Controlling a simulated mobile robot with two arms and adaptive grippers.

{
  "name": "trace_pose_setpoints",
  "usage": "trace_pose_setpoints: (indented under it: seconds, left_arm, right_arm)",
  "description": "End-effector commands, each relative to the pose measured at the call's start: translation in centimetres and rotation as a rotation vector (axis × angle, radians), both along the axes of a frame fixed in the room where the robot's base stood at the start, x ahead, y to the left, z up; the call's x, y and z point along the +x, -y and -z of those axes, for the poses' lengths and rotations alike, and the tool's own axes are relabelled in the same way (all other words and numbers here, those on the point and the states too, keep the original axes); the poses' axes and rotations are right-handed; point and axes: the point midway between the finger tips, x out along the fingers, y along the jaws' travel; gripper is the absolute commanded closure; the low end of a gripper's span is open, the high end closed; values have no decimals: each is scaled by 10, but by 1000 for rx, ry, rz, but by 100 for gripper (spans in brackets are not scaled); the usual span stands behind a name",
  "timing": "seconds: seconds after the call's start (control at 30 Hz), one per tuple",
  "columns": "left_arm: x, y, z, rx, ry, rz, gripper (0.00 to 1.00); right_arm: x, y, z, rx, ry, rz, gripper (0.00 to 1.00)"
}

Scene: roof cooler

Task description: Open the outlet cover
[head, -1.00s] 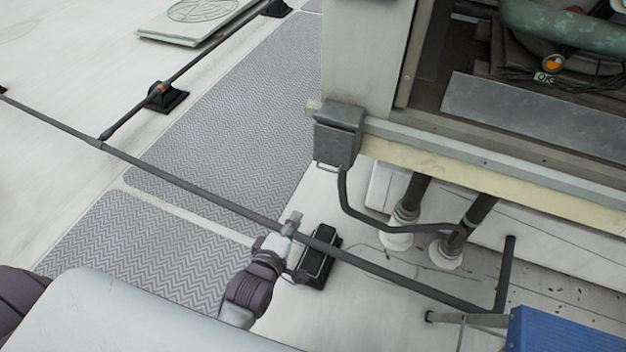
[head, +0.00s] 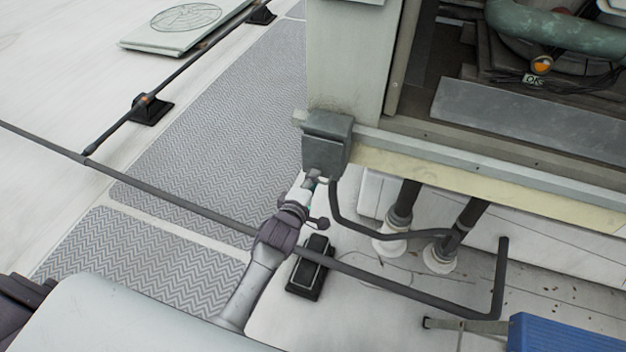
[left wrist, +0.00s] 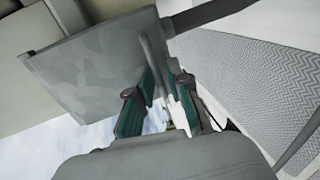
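The outlet cover (head: 327,142) is the grey lid of a small box on the lower corner of the cooler's post. It hangs down and looks shut. My left gripper (head: 314,178) is just below the cover. In the left wrist view the cover (left wrist: 95,70) fills the upper left, and the left gripper's green-padded fingers (left wrist: 160,100) are apart. The grey handle bar (left wrist: 155,62) reaches down toward the gap between them; contact cannot be told. My right gripper is not in view.
A bent conduit (head: 345,222) runs down from the box. Grey patterned walkway mats (head: 215,145) lie to the left. A blue object (head: 565,332) is at lower right.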

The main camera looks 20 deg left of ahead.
Motion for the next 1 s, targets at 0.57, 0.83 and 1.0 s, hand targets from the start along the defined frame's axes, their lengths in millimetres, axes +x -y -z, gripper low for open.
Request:
trace_pose_setpoints:
  seconds: [0.57,0.83,1.0]
  left_arm:
    - [3,0,1,0,0,0,100]
    - [3,0,1,0,-1,0,100]
    - [6,0,-3,0,-18,0,100]
  right_arm:
    - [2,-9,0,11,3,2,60]
    - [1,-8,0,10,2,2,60]
    - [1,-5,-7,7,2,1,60]
